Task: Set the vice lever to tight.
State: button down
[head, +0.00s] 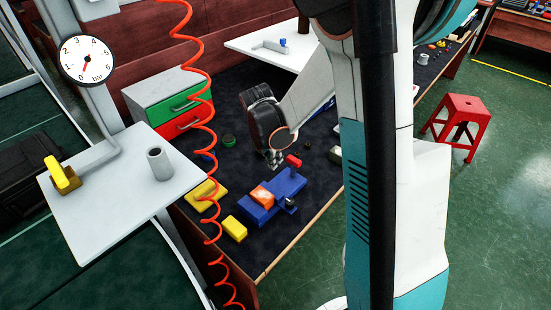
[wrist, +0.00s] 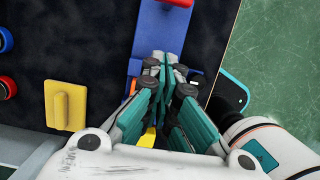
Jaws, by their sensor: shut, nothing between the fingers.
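The blue vice (head: 287,185) lies on the dark bench top with an orange block (head: 263,195) on it. A dark knob-like part (head: 291,203) sits at its near right side; I cannot tell whether this is the lever. A small red piece (head: 293,161) is just beyond the vice. My gripper (head: 275,160) is shut and empty, pointing down above the bench beyond the vice. In the wrist view my gripper (wrist: 165,62) hides part of a blue body (wrist: 160,35), which has a red bar (wrist: 180,3) at the top edge. The lever's setting cannot be read.
Yellow blocks (head: 234,229) lie near the bench's front edge. A drawer unit (head: 165,95) with green and red fronts stands at the back left. A white side table (head: 120,205) holds a grey cylinder. A coiled orange hose (head: 208,140) hangs in front. A red stool (head: 458,120) stands right.

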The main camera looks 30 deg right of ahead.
jog(key=b+x, duration=0.2)
jog(key=x, duration=0.5)
jog(key=shift+f, duration=0.1)
jog(key=shift+w+d+b, duration=0.2)
jog(key=shift+d+b, duration=0.05)
jog(key=shift+d, duration=0.35)
jog(key=shift+w+d+b, duration=0.25)
jog(key=shift+d, duration=0.35)
jog(key=shift+w+d+r, duration=0.25)
jog(key=shift+d, duration=0.4)
jog(key=shift+d+r, duration=0.1)
jog(key=shift+w+d+r+y, duration=0.1)
jog(key=shift+d+y, duration=0.15)
jog(key=shift+y, duration=0.15)
jog(key=shift+d, duration=0.1)
jog(key=w+d+f+g+y, duration=0.1)
jog(key=w+d+f+y, duration=0.1)
jog(key=d, duration=0.9)
jog(key=shift+w+f+b, duration=0.3)
jog(key=shift+w+f, duration=0.15)
jog(key=shift+w, duration=0.6)
